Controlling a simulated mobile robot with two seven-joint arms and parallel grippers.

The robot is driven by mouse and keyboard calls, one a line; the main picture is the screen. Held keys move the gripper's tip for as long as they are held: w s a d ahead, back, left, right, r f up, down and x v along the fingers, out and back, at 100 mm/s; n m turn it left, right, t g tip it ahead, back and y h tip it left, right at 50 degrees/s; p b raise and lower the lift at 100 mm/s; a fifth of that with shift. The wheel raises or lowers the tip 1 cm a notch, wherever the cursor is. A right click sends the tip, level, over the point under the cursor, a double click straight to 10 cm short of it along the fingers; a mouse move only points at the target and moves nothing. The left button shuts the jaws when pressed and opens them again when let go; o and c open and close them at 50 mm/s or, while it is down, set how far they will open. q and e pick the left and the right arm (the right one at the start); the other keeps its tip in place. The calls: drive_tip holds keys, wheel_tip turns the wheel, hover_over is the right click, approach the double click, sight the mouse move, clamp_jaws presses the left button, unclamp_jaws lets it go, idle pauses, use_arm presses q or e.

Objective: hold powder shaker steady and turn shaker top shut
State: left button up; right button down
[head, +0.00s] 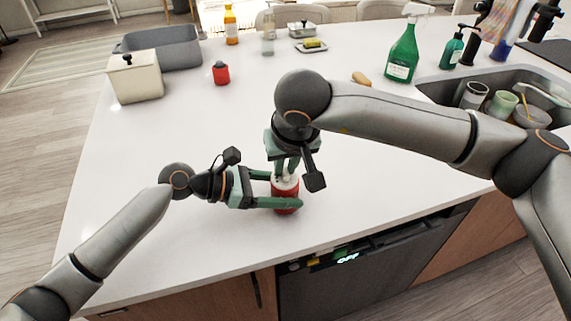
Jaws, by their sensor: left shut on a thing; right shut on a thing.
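The powder shaker (289,209) is a red can with a pale top (284,188). It stands upright on the white counter near its front edge, partly covered by both grippers. My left gripper (284,202) comes in from the left, low and level, with its green fingers shut around the red body. My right gripper (287,172) points down from above, with its fingers shut on the pale top. The finger contact at the top is partly hidden by the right gripper itself.
At the back left are a grey bin (168,48), a cream canister (135,79) and a small red jar (221,73). A green spray bottle (402,57) stands near the sink (440,90), which holds cups.

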idle(0.4)
drive_tip(key=m+h, duration=0.2)
drive_tip(key=m, duration=0.2)
drive_tip(key=shift+a+m, duration=0.15)
drive_tip(key=shift+m, duration=0.15)
drive_tip(key=m, duration=0.2)
drive_tip(key=m+h, duration=0.1)
drive_tip(key=m, duration=0.1)
drive_tip(key=shift+w+a+m+h, duration=0.1)
drive_tip(key=shift+m+h, duration=0.2)
drive_tip(key=m+g, duration=0.1)
drive_tip(key=m, duration=0.1)
drive_tip(key=m+h, duration=0.1)
drive_tip(key=m, duration=0.1)
drive_tip(key=shift+a+m+g, duration=0.1)
drive_tip(key=shift+m+g, duration=0.2)
drive_tip(key=shift+g, duration=0.1)
drive_tip(key=shift+w+m+g+h, duration=0.1)
drive_tip(key=shift+m+g+h, duration=0.2)
drive_tip(key=shift+m, duration=0.75)
drive_tip(key=shift+w+m+g+h, duration=0.15)
drive_tip(key=shift+m+g, duration=0.25)
drive_tip(key=shift+m, duration=0.65)
drive_tip(key=shift+s, duration=0.1)
drive_tip(key=c, duration=0.8)
unclamp_jaws()
drive_tip(key=shift+c, duration=0.2)
drive_tip(key=shift+r, duration=0.1)
